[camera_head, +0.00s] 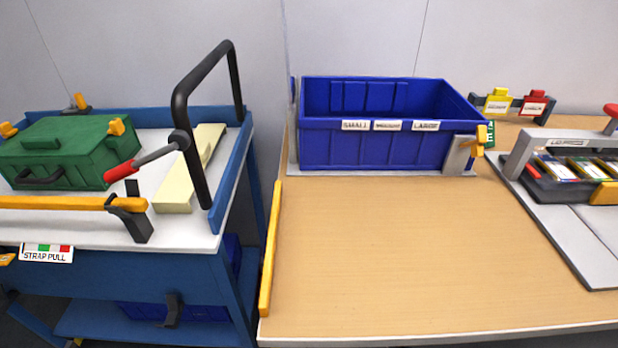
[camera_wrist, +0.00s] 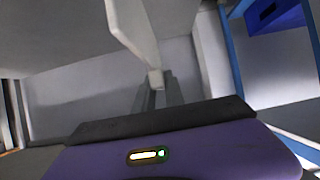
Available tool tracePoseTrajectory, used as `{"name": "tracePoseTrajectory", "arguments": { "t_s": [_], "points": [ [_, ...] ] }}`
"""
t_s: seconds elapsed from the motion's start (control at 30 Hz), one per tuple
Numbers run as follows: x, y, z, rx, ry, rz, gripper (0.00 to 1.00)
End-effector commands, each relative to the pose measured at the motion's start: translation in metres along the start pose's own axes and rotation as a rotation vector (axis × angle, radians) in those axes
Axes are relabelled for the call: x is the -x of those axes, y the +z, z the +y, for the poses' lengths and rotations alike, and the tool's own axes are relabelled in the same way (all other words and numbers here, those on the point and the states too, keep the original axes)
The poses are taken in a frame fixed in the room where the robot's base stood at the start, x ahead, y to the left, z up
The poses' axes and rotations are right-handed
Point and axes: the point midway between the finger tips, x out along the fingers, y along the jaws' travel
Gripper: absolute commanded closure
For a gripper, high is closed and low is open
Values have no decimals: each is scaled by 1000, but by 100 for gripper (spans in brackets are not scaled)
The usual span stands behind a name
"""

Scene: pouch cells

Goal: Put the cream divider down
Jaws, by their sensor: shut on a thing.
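In the wrist view, my gripper (camera_wrist: 157,92) is shut on a pale, thin panel (camera_wrist: 130,30), which looks like the cream divider. The panel reaches from the fingertips toward the top of the view, and its far end is cut off. What lies right under it is blurred and grey. My gripper and the held panel do not show in the head view. In the head view, a cream slab-like piece (camera_head: 175,194) lies on the white top of the blue cart (camera_head: 105,235), partly behind the black handle.
A green case (camera_head: 70,150) and a red-tipped lever (camera_head: 150,158) are on the cart. A tall black handle (camera_head: 180,100) rises at its right. On the wooden table (camera_head: 400,260) stand a blue bin (camera_head: 390,150) and a grey fixture (camera_head: 540,150). The table's front middle is clear.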

Motion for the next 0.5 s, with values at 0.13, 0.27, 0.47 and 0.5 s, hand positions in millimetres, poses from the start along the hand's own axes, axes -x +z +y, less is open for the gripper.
{"name": "tracePoseTrajectory", "arguments": {
  "t_s": [0.13,0.27,0.47,0.5],
  "points": [
    [-5,6,2,8,-15,0,100],
    [-16,1,12,12,-21,3,100],
    [-37,-21,33,12,-22,5,100],
    [-41,-28,38,12,-20,6,100]
  ]
}}
